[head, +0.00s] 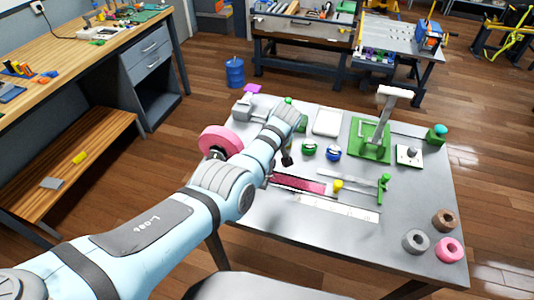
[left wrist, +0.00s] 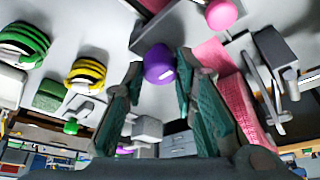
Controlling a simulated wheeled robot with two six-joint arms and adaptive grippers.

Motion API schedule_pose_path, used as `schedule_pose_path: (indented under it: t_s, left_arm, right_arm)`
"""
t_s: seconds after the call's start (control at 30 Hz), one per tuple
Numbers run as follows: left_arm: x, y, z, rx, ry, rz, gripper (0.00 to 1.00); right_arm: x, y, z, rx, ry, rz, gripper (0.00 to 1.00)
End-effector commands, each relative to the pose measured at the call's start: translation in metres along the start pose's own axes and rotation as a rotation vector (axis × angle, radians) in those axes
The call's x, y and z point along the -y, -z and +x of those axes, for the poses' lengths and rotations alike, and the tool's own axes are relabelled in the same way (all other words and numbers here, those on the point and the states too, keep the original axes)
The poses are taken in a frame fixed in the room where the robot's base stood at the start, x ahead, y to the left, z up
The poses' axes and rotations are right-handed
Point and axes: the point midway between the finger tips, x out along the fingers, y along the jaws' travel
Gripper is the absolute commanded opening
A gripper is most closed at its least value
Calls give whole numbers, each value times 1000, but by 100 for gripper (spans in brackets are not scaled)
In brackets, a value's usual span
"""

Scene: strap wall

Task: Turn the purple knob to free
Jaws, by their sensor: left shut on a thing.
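The purple knob (left wrist: 159,64) sits between the two green fingers of my left gripper (left wrist: 159,68) in the left wrist view. The fingers close on it from both sides near its grey mount. In the head view my left arm reaches over the left part of the grey table (head: 420,240), and the black end of the left gripper (head: 287,157) points down. The knob is hidden there behind the arm and gripper. No position marking for the knob is readable. My right gripper is not in view.
A pink wheel (head: 214,142) stands at the table's left edge. A green lever stand (head: 369,141) is farther right. The front right holds several rings.

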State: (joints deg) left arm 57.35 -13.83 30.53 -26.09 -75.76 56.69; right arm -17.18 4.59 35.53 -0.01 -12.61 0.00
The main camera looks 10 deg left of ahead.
Motion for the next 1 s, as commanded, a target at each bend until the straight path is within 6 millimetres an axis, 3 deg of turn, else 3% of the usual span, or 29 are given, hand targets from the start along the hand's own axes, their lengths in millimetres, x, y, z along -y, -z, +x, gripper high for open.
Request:
schedule_pose_path:
  t_s: [0.03, 0.07, 0.17, 0.57, 0.67, 0.9, 1.0]
  left_arm:
    - [0, 0, 0, 0, -1, -1, 0]
    - [0, 0, 0, 0, -1, -1, 31]
    - [0, 0, 0, 0, -1, 0, 45]
    - [-1, 0, -7, -2, -2, 1, 45]
    - [-2, 0, -22, -3, -5, 0, 45]
    - [-1, 0, -88, -1, -5, 0, 45]
    - [-1, 0, -108, 0, -3, 0, 45]
  right_arm:
    - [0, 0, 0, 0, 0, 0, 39]
    - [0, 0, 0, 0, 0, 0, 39]
    - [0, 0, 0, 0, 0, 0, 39]
    - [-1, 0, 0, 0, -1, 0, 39]
    - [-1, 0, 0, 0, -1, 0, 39]
    - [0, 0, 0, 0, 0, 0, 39]
    - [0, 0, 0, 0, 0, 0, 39]
